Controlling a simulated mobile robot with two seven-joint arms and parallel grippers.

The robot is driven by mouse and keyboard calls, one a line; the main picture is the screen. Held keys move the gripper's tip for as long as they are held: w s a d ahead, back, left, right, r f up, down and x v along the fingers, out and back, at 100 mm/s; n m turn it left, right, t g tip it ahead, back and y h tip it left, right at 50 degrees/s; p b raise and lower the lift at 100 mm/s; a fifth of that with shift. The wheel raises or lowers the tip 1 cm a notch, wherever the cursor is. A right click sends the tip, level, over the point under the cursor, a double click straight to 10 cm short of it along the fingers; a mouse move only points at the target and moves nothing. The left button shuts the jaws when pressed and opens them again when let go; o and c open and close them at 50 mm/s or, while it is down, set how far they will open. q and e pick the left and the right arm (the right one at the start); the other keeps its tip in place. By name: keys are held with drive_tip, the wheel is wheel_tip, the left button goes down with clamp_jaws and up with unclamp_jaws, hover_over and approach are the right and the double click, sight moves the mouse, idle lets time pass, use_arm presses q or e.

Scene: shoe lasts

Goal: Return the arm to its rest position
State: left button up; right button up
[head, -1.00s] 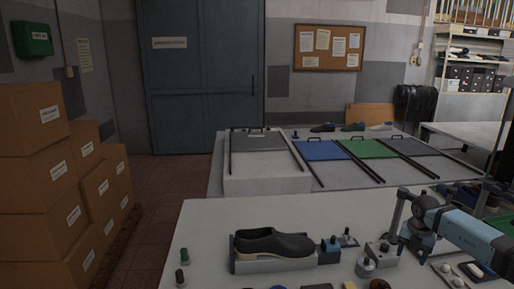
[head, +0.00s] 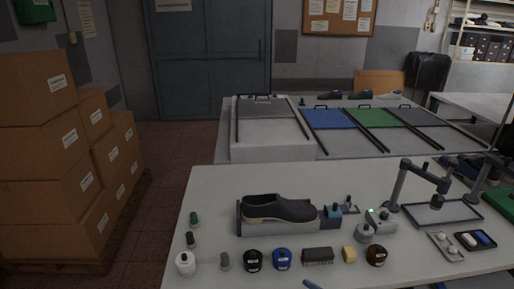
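Neither of my grippers shows in the head view now, and neither of my forearms is clearly in sight. A dark shoe (head: 280,208) with a pale sole edge lies on a grey holder (head: 284,229) on the near workbench (head: 215,180). A blue block with a dark knob (head: 331,215) stands at the holder's right end. No gripper is seen touching any of these. A small blue piece (head: 312,285) is cut off at the bottom edge, and I cannot tell what it is.
Several jars and knobs stand along the bench's front, among them a white jar (head: 185,263) and a blue jar (head: 282,259). A grey stand (head: 422,175) rises over a tray at right. Stacked boxes (head: 40,180) fill the left. A second table (head: 268,147) stands behind.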

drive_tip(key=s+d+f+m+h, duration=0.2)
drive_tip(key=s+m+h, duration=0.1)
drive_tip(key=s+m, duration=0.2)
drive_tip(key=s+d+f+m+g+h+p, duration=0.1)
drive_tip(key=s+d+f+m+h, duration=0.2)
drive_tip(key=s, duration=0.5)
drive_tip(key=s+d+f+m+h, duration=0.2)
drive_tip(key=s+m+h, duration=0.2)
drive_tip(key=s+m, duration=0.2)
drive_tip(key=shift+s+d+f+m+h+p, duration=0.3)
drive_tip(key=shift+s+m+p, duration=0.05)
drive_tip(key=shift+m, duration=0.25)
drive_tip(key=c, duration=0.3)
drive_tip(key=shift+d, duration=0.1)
